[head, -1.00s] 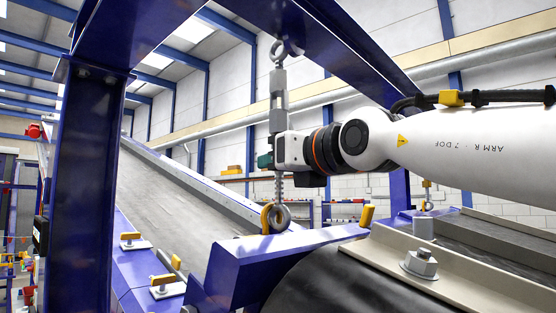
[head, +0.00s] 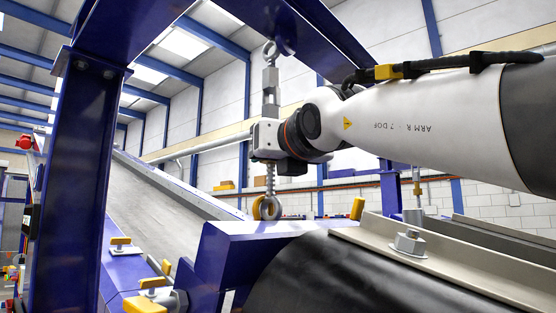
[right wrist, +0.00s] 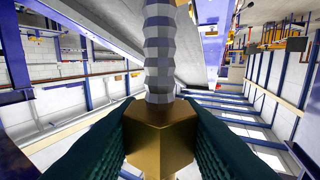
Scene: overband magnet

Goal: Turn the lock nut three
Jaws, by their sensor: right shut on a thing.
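A hanging turnbuckle (head: 270,84) runs from an eye under the blue beam to a lower eye (head: 267,207). Its threaded rod (head: 270,180) shows below my right gripper (head: 264,140), which hides the nut in the head view. In the right wrist view the brass hex lock nut (right wrist: 160,143) sits on the grey threaded rod (right wrist: 159,50). The dark green fingers of my right gripper press on both sides of the nut, shut on it. No number shows on the nut. My left gripper is out of view.
A blue post (head: 73,180) stands at left and a blue beam (head: 315,30) crosses above. A sloped conveyor (head: 165,190) lies behind. A black drum (head: 320,275) and a beige frame (head: 450,265) with a bolt are in front at right. Another hanger (head: 417,190) stands farther right.

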